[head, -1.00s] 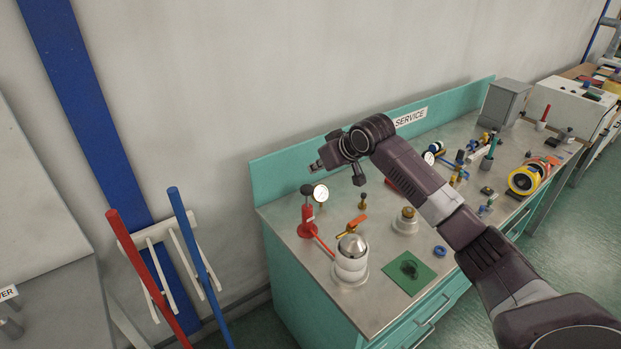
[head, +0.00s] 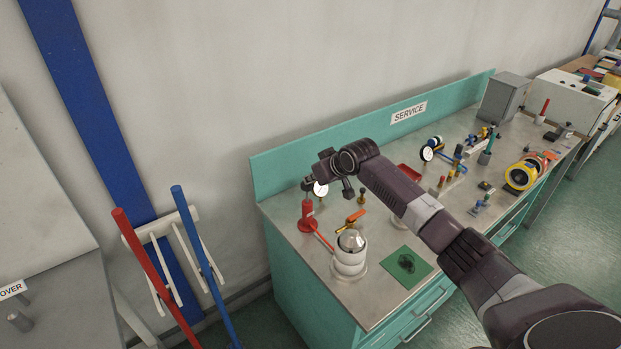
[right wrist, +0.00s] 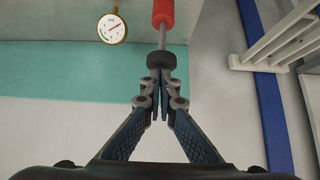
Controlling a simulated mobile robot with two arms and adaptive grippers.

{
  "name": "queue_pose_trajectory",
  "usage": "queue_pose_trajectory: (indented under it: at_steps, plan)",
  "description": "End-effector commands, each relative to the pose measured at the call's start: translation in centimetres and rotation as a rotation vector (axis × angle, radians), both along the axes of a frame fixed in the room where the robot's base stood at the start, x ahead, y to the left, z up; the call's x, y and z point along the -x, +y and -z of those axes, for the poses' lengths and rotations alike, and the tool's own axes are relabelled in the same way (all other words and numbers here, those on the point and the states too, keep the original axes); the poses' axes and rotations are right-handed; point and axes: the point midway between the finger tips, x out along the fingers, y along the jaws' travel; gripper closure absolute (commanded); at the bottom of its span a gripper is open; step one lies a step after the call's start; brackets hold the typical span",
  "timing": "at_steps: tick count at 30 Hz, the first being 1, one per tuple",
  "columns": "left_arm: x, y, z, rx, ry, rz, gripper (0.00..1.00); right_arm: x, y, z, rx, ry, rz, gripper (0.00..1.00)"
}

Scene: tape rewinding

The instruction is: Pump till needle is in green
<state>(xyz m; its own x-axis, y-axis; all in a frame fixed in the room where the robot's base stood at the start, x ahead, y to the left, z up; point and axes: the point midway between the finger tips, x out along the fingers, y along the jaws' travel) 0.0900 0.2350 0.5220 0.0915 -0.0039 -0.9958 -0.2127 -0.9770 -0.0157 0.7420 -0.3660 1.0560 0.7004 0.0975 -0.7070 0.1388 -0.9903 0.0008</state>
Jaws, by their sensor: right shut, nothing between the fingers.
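The red hand pump (head: 308,217) stands upright at the left end of the workbench. Its black knob (head: 307,185) also shows in the right wrist view (right wrist: 160,60), on a thin grey rod above the red body (right wrist: 163,12). My right gripper (head: 313,177) is at the knob; in the wrist view its fingers (right wrist: 160,82) are shut and empty, tips against or just short of the knob. The round white gauge (head: 321,189) is beside the pump, partly hidden by my gripper. In the wrist view the gauge (right wrist: 111,29) shows a green arc and reddish marking; I cannot read the needle surely. My left gripper is not in view.
On the bench, an orange-handled valve (head: 355,216), a white canister (head: 349,262) and a green mat (head: 406,264) are near the pump. Red and blue bars (head: 196,250) stand left of the bench. A red tray (head: 409,172) lies behind my arm.

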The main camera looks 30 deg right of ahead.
Motion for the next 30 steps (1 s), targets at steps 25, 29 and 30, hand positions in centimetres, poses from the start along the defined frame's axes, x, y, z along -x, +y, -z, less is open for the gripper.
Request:
queue_pose_trajectory:
  at_steps: [25,29,30]
  plan:
    - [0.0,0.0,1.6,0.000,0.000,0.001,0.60,0.2,0.1,4.3,0.000,0.012,-0.001,1.00]
    - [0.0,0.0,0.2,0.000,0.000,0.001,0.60,0.1,0.3,2.8,-0.001,0.009,-0.001,1.00]
    - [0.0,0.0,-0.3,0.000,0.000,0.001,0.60,0.0,0.3,2.2,-0.002,0.008,0.000,1.00]
